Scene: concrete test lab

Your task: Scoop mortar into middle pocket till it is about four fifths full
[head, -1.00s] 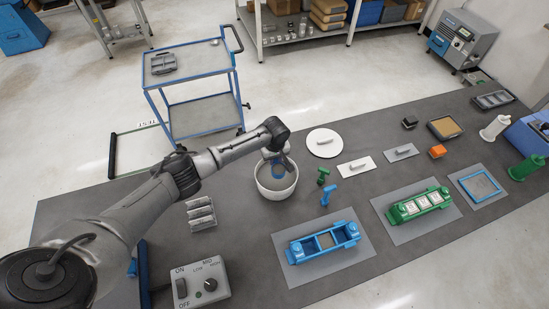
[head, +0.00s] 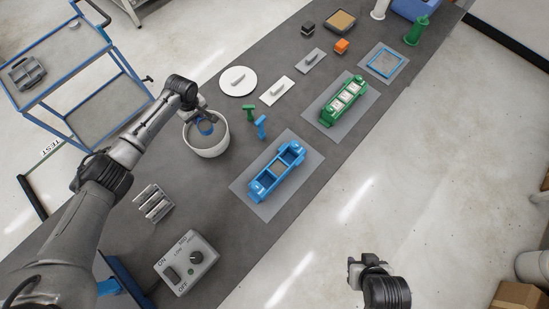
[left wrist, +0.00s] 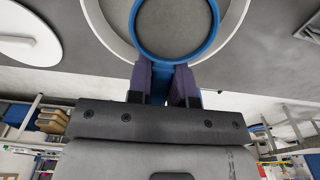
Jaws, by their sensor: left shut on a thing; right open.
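My left gripper (head: 203,115) is shut on a blue scoop with a round rim (head: 205,127), at the white bowl (head: 206,150) of grey mortar (head: 207,138). In the left wrist view the scoop's blue rim (left wrist: 172,60) sits between the fingers (left wrist: 164,85), with grey material showing inside it. How deep the scoop sits is hard to tell. The blue mold (head: 262,189) lies on a grey mat. Its middle pocket (head: 278,168) shows a grey-tan surface, lighter than the dark pockets at either side; its fill level is unclear. My right gripper (head: 362,262) is open and empty, over the floor.
Green and blue small tools (head: 262,127) stand between bowl and mold. A green mold (head: 329,115) with pale inserts lies beyond. Trowels (head: 276,91) lie behind the bowl. A switch box (head: 187,262) and grey bars (head: 153,203) are at the near left.

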